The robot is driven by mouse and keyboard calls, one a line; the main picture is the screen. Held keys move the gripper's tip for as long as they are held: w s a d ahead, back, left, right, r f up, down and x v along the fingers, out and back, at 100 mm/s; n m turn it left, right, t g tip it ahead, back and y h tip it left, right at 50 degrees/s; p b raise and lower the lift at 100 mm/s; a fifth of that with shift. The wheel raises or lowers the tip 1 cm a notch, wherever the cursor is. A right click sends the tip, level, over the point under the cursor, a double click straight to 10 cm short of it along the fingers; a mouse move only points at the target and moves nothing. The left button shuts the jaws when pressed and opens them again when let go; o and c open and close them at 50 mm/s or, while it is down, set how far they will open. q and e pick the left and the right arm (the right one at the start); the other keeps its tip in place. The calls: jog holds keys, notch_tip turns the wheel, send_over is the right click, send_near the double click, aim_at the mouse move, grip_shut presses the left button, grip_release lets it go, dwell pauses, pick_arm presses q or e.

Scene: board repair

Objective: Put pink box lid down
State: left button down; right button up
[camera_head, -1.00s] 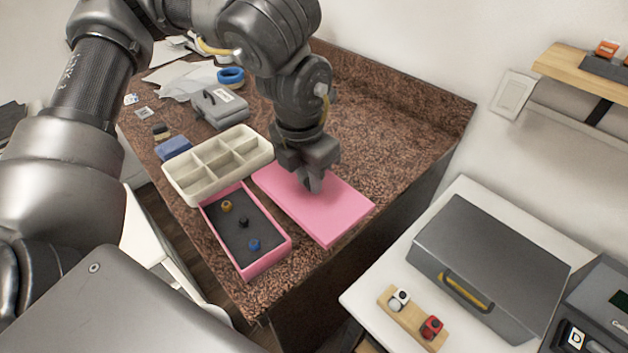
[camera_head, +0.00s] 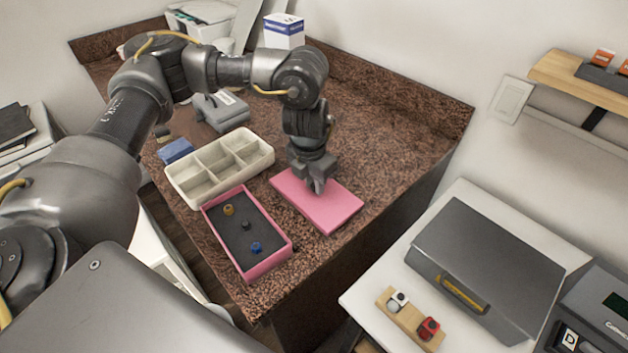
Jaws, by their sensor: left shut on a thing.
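The pink box lid (camera_head: 328,207) is a flat pink rectangle over the brown speckled counter, right of the open pink box. My left gripper (camera_head: 317,187) points down at the lid's far half and is shut on it; the fingertips are partly hidden. The lid looks level and at or very near the counter surface; I cannot tell whether it touches. The open pink box (camera_head: 278,258) has a dark lining with a yellow, a black and a blue small part in it. My right gripper is not in view.
A cream compartment tray (camera_head: 180,187) stands beyond the pink box. A blue block (camera_head: 175,151) and a grey case (camera_head: 221,112) lie farther back. A white side table (camera_head: 372,291) at the right holds a dark grey toolbox (camera_head: 485,265). The counter right of the lid is clear.

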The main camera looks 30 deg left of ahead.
pick_arm(q)
jog(key=shift+f, duration=0.25)
jog(key=shift+f, duration=0.15)
jog(key=c, duration=1.4)
grip_release()
jog(key=shift+o, duration=0.6)
